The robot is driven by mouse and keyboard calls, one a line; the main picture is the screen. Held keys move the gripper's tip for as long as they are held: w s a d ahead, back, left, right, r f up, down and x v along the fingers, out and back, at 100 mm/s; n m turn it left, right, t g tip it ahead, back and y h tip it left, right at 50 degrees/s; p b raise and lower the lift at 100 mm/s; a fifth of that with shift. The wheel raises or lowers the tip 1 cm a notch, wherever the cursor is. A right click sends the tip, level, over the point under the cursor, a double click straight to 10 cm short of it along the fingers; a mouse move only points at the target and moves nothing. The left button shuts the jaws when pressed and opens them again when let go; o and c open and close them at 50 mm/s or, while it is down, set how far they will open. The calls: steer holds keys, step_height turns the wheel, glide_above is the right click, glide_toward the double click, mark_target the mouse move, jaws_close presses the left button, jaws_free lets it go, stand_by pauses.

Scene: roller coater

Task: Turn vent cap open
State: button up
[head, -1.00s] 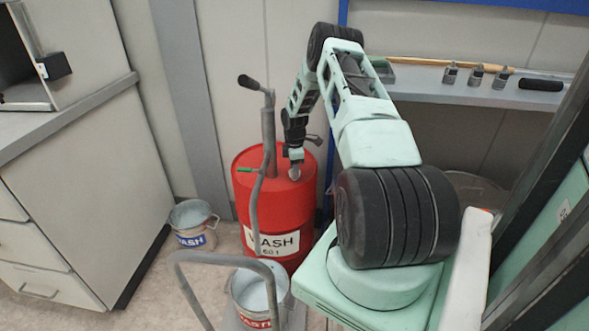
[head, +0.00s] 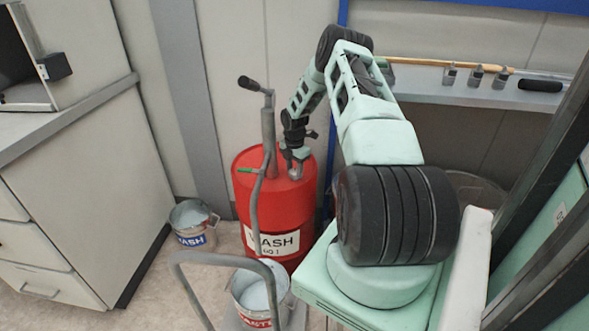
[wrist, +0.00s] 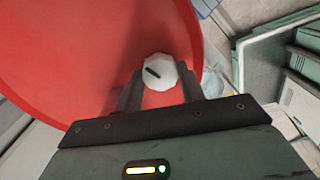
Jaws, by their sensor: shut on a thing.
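The red drum (head: 290,215) with a "WASH" label stands upright on the floor in the head view. Its red top (wrist: 85,60) fills much of the wrist view. The vent cap (wrist: 158,71) is a pale, faceted round knob with a dark bar mark lying at a slant across its top. It sits on the drum top near the rim. My gripper (wrist: 160,84) is over the drum top, with one finger on each side of the cap, shut on it. In the head view my gripper (head: 295,163) hides most of the cap.
A grey hand pump (head: 268,130) with a green lever rises from the drum just left of my gripper. A bucket (head: 193,225) stands left of the drum, another (head: 258,290) in front beside a grey trolley handle (head: 195,257). A shelf (head: 440,92) lies behind my arm.

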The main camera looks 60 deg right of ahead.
mark_target(295, 171)
stand_by(0.4)
steer(key=o, duration=1)
steer(key=shift+r, duration=0.1)
step_height(295, 171, up, 17)
steer(key=shift+r, duration=0.1)
